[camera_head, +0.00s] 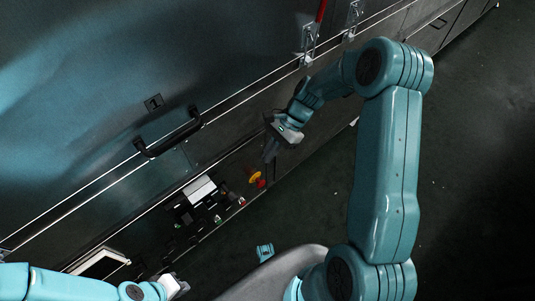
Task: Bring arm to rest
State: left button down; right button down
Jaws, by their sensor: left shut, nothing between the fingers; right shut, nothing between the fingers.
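My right arm (386,175) is teal, rises from the bottom right and bends over at the top. Its gripper (270,152) hangs at the end, shut and empty, with its dark fingers pointing down in front of the machine's lower front. It is close to the red and yellow button in the picture; I cannot tell whether they touch. My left arm (60,284) comes in low from the left edge. Its gripper (178,286) is at the bottom, shut with nothing seen in it; its fingers are hard to make out.
A large dark machine front fills the left, with a black handle (170,135) and a number plate (154,102). Below are a control panel (201,190), a red and yellow button (256,178) and a screen (99,262). Dark open floor (465,180) lies to the right.

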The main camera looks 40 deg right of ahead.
dwell(0.3)
jog(key=s+a+f+n+h, duration=0.4)
jog(key=s+a+f+n, duration=0.9)
jog(key=s+a+n, duration=0.15)
notch_tip(320, 180, up, 17)
jog(key=a+p, duration=0.1)
jog(key=p, duration=1.5)
jog(key=shift+n+t+p, duration=0.3)
jog(key=shift+n+p, duration=0.05)
jog(key=shift+n, duration=0.1)
jog(key=shift+w, duration=0.1)
